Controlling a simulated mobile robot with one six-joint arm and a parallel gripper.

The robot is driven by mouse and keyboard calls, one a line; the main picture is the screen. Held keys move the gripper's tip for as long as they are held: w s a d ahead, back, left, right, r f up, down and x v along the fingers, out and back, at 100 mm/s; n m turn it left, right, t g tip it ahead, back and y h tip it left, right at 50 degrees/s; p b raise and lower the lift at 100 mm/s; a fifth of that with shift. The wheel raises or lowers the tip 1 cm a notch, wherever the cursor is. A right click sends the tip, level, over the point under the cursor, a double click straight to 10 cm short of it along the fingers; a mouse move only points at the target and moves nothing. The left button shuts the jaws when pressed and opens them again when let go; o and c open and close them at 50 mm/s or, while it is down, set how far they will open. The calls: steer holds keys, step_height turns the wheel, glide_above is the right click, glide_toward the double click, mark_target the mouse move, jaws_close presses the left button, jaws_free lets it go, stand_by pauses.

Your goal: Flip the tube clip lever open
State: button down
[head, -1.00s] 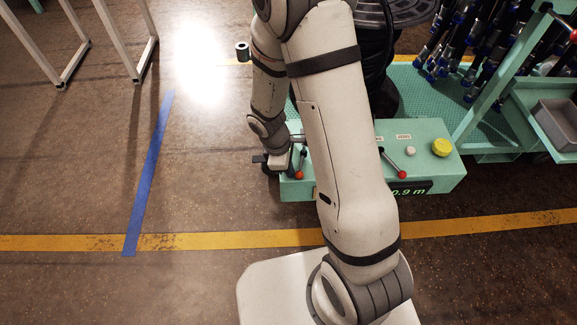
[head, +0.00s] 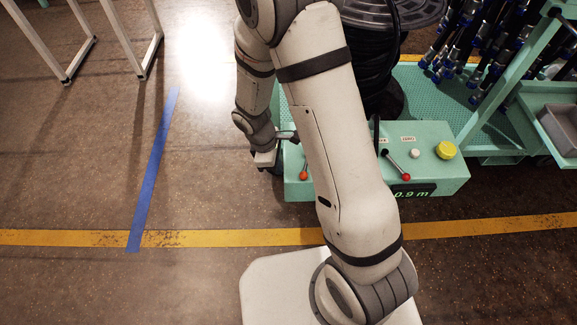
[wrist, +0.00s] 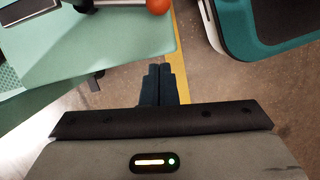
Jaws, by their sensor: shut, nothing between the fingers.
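A lever with a red ball knob (head: 303,175) stands at the left end of the green control box (head: 340,187). In the wrist view a red ball (wrist: 158,5) on a short grey bar shows at the top edge, cut off by the frame. A second red-knobbed lever (head: 405,177) is further right on the box. I cannot tell which lever belongs to the tube clip, and no clip shows clearly. My gripper (wrist: 159,70) is shut and empty, with the red ball beyond its fingertips and apart from them. In the head view it is at the box's left end, partly hidden.
A yellow knob (head: 445,150) and a white button (head: 415,154) sit on the box's right half. A black reel (head: 375,75) stands behind it, and hanging hoses (head: 480,60) are at the right. The floor left of the box is clear.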

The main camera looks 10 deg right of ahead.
steer(key=p+v, duration=0.2)
steer(key=v, duration=0.6)
steer(key=shift+d, duration=0.1)
steer(key=shift+r, duration=0.15)
steer(key=s+d+r+m+t+y+p, duration=0.1)
steer(key=s+d+r+m+p, duration=0.2)
steer(key=r+p, duration=0.5)
steer(key=s+d+r+m+t+y+p, duration=0.1)
steer(key=s+d+r+m+p, duration=0.3)
steer(key=r, duration=1.8)
steer(key=s+d+r+m+t+p, duration=0.1)
steer(key=s+d+r+m+p, duration=0.3)
steer(key=r+p, duration=0.8)
step_height(320, 180, up, 3)
steer(key=s+m, duration=0.2)
steer(key=m, duration=0.1)
steer(key=shift+r+m+y, duration=0.25)
steer(key=shift+m+y, duration=0.05)
steer(key=shift+y, duration=0.1)
steer(key=shift+s, duration=0.1)
